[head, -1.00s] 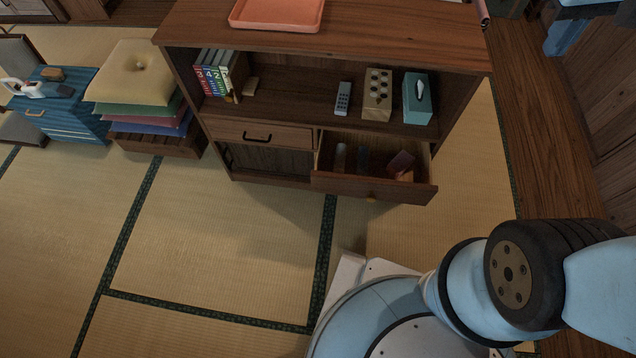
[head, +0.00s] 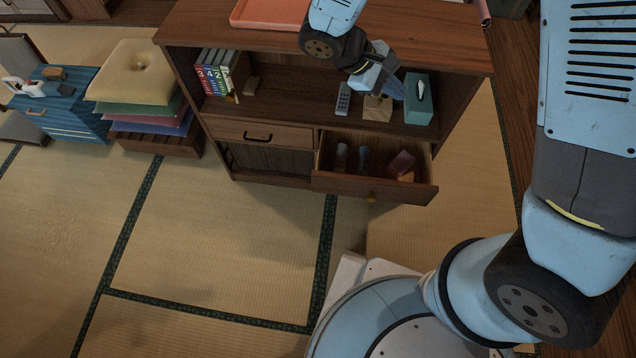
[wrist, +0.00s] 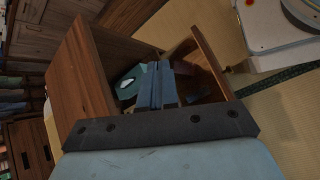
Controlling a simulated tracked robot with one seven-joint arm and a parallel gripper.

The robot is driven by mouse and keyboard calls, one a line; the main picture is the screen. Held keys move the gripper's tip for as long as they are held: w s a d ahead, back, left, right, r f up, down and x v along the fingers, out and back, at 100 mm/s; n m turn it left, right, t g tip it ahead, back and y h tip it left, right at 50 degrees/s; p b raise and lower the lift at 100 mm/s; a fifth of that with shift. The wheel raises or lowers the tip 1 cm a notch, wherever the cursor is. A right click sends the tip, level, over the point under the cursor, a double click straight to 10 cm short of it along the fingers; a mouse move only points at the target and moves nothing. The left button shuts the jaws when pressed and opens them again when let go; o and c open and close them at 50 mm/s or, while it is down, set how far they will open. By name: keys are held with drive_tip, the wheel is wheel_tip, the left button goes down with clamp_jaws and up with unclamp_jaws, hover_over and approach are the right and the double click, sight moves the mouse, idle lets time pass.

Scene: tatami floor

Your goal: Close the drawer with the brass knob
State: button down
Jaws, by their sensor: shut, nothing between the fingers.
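The wooden drawer (head: 395,190) with the brass knob (head: 371,199) is pulled out at the lower right of the dark wooden cabinet. Its open top shows a reddish item (head: 402,163) and a couple of dim cylindrical things inside. In the wrist view, the drawer front (wrist: 212,62) stands to the right of my fingers, with the knob (wrist: 228,70) on its outer side. My gripper (head: 396,92) is shut and empty. In the head view it appears above the drawer, overlapping the open shelf and partly hiding a light wooden block (head: 377,108). I see no contact with the drawer.
A teal tissue box (head: 419,100), a remote (head: 343,99) and books (head: 213,77) stand on the shelf. A closed drawer with a black handle (head: 258,136) is to the left. Cushions (head: 140,72) are stacked farther left. The tatami (head: 220,240) before the cabinet is clear.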

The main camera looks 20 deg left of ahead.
drive_tip(key=s+a+f+n+t+y, duration=0.2)
drive_tip(key=s+a+f+n+t, duration=0.3)
drive_tip(key=f, duration=0.4)
drive_tip(key=s+a+f+n+t+y, duration=0.1)
drive_tip(key=s+a+f+n+t, duration=0.2)
drive_tip(key=s+f+n, duration=0.45)
drive_tip(key=s+a+f+n+t+y, duration=0.2)
drive_tip(key=s+a+f+n+t, duration=0.15)
drive_tip(key=f, duration=0.75)
drive_tip(key=n+t+y, duration=0.2)
drive_tip(key=n+y, duration=0.6)
approach(321, 177)
drive_tip(key=shift+m+t, duration=0.25)
drive_tip(key=shift+m, duration=0.05)
drive_tip(key=x, duration=0.6)
drive_tip(key=shift+w+f, duration=0.15)
drive_tip(key=shift+w, duration=0.2)
drive_tip(key=shift+a, duration=0.15)
